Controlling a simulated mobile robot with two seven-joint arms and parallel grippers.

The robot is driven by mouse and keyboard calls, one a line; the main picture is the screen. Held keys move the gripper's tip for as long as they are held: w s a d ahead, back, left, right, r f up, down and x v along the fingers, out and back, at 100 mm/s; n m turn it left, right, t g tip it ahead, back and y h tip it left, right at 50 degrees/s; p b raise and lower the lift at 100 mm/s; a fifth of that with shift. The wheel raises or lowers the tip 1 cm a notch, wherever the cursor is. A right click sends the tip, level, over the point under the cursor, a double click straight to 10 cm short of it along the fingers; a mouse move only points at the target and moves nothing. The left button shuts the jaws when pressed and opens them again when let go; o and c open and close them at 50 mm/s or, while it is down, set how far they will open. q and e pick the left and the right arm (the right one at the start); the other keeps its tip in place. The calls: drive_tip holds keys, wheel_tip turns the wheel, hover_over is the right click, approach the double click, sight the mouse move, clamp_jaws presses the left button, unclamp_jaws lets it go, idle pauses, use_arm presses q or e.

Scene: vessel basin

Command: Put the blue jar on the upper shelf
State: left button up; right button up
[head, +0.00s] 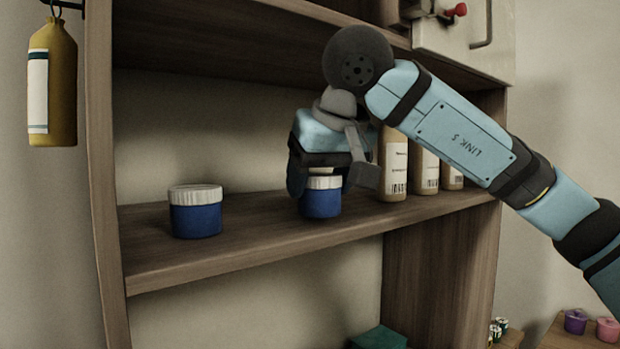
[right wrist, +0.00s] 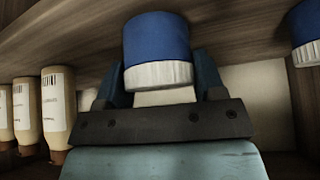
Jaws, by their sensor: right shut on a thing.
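A blue jar with a white ribbed lid (head: 321,203) is between the fingers of my right gripper (head: 320,184), which is shut on it from above. The right wrist view, in which things look upside down, shows this jar (right wrist: 156,42) between the two fingers (right wrist: 160,82). The jar is upright at the wooden shelf (head: 260,237); I cannot tell if its base touches the board. A second blue jar with a white lid (head: 195,211) stands on the same shelf to the left. My left gripper is not in view.
Several tan bottles (head: 393,165) stand just right of the gripper, close to it. A yellow bottle (head: 52,85) hangs left of the shelf unit's side panel (head: 103,150). Between the two jars the shelf is clear. A white cabinet door (head: 463,40) is at upper right.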

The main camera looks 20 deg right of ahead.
sight(310, 184)
drive_tip(key=w, duration=0.3)
drive_tip(key=shift+a+r, duration=0.1)
drive_tip(key=shift+a, duration=0.15)
drive_tip(key=shift+w+f+p, duration=0.1)
drive_tip(key=shift+f+p, duration=0.2)
drive_tip(key=shift+p, duration=0.15)
drive_tip(key=shift+f, duration=0.25)
drive_tip(key=o, duration=1)
drive_tip(key=shift+c, duration=0.2)
